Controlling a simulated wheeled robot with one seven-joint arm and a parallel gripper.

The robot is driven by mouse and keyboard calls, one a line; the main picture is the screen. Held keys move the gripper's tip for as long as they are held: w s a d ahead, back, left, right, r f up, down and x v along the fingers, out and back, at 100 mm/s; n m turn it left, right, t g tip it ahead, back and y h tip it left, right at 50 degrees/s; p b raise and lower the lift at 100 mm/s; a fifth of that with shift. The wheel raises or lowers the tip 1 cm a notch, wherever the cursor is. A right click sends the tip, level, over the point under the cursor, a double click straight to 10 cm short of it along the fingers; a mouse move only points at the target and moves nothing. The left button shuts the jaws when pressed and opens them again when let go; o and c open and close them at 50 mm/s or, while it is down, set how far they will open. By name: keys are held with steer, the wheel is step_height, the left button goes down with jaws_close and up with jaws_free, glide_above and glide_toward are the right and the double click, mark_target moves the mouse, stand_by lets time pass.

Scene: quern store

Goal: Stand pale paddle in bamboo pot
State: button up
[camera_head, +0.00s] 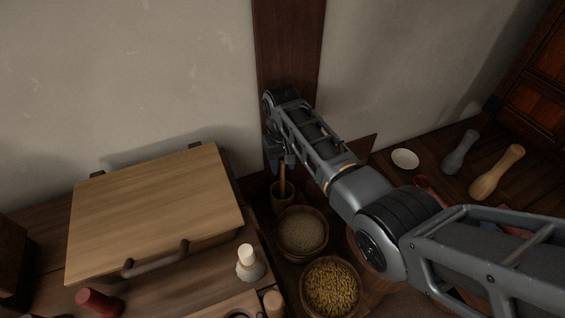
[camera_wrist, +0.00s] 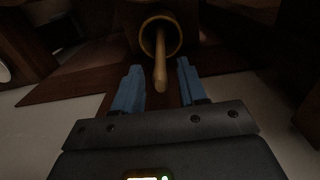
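A tan stick-like paddle (camera_head: 282,178) stands in a small tan pot (camera_head: 283,207) that looks like the bamboo pot, near the wall post. In the wrist view the paddle (camera_wrist: 160,62) rises out of the round pot mouth (camera_wrist: 147,24), leaning a little against its rim. Its lower end is hidden inside the pot. My gripper (camera_wrist: 160,78) is open, its two blue fingers spread either side of the paddle's upper end, with a gap on both sides. In the head view my gripper (camera_head: 279,160) is just above the pot, partly hidden by my arm.
A bowl of pale grain (camera_head: 302,232) and a bowl of yellow grain (camera_head: 330,288) stand in front of the pot. A wooden board or lid (camera_head: 155,210) lies at left. A white dish (camera_head: 405,159) and two pestle-like pieces, grey (camera_head: 459,153) and tan (camera_head: 497,172), lie at right.

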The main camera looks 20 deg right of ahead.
steer(key=shift+o, duration=0.2)
steer(key=shift+r+p, duration=0.65)
steer(key=shift+r, duration=3.25)
